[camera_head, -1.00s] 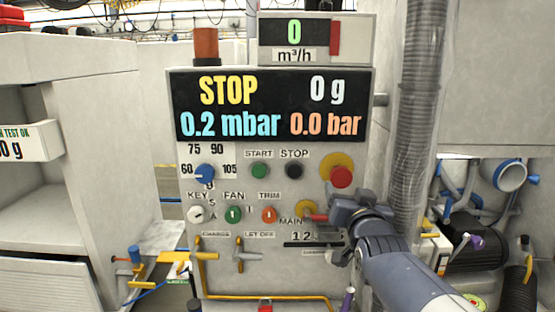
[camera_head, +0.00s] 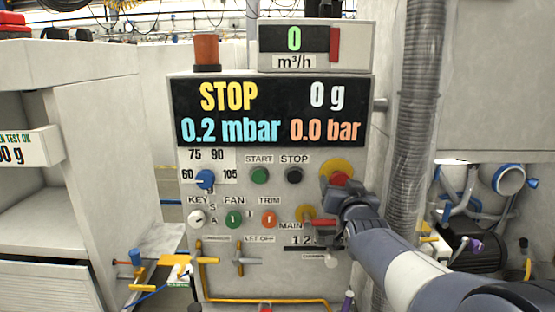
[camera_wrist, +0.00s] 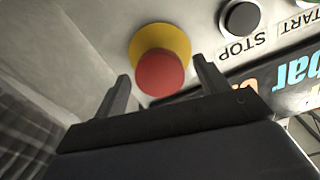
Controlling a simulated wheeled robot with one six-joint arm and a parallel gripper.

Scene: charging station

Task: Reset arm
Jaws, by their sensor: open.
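My gripper (camera_wrist: 172,88) is open and empty in the wrist view, with its two dark fingers apart. A red mushroom button (camera_wrist: 160,73) on a yellow base stands beyond the fingers, roughly between them in the picture. In the head view, my gripper (camera_head: 338,186) is in front of the panel's right side and partly covers the red button (camera_head: 340,178). Whether it touches the button I cannot tell. The control panel (camera_head: 270,225) shows STOP, 0 g, 0.2 mbar and 0.0 bar.
A red main switch handle (camera_head: 322,222) sits just below my gripper. A black STOP button (camera_head: 293,175) and a green START button (camera_head: 260,175) are to the left. A ribbed grey duct (camera_head: 416,110) rises close on the right. A white cabinet (camera_head: 95,150) stands at left.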

